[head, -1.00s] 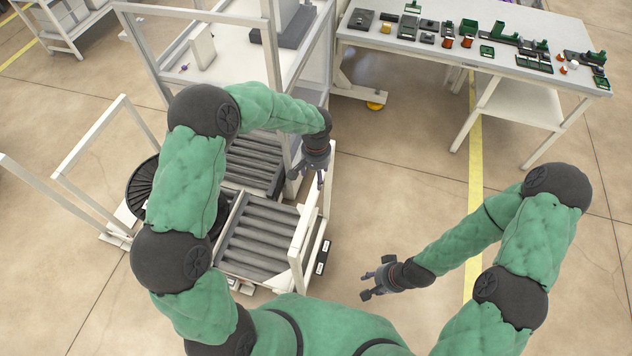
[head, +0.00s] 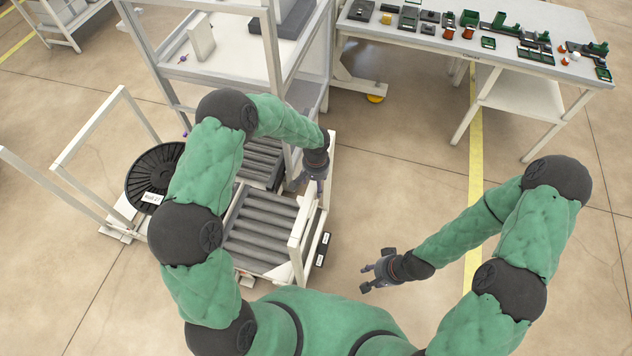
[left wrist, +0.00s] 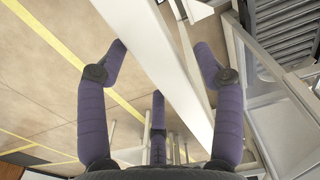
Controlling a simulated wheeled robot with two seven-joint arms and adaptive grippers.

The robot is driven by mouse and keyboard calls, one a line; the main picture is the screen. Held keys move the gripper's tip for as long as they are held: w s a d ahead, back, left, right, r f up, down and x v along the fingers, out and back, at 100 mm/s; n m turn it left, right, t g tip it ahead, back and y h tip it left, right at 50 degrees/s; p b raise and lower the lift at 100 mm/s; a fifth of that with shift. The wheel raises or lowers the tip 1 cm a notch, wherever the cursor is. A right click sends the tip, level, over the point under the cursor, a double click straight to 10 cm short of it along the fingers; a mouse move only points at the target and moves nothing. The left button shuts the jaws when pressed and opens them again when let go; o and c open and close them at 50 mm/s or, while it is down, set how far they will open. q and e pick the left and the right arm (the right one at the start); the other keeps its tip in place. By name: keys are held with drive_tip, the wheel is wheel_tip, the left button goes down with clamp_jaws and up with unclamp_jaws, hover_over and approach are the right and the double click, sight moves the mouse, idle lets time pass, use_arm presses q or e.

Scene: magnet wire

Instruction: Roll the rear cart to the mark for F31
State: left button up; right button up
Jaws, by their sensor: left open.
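A low cart with grey rollers (head: 262,228) and a white upright frame (head: 299,226) stands in front of me, left of centre in the head view. I cannot tell whether it is the rear cart. My left gripper (head: 312,180) is at the top of the frame. In the left wrist view a white bar (left wrist: 160,55) runs between the spread, open fingers of the left gripper (left wrist: 160,47); I cannot tell whether they touch it. My right gripper (head: 372,276) hangs empty over the floor, its fingers apart. No F31 mark is readable.
A black reel (head: 153,178) with a white label lies left of the cart, by a white frame (head: 90,130). A tall grey-white workstation (head: 176,70) stands behind. A table with small parts (head: 545,20) is back right. Floor is clear around the yellow line (head: 476,150).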

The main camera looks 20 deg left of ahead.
use_arm(q)
clamp_jaws()
drive_tip(key=d+b, duration=0.5)
drive_tip(key=d, duration=1.2)
drive_tip(key=shift+s, duration=0.4)
drive_tip(key=shift+d+f, duration=0.1)
drive_tip(key=shift+d, duration=0.05)
drive_tip(key=shift+c, duration=1.3)
unclamp_jaws()
drive_tip(key=shift+o, duration=1.3)
drive_tip(key=shift+d, duration=0.15)
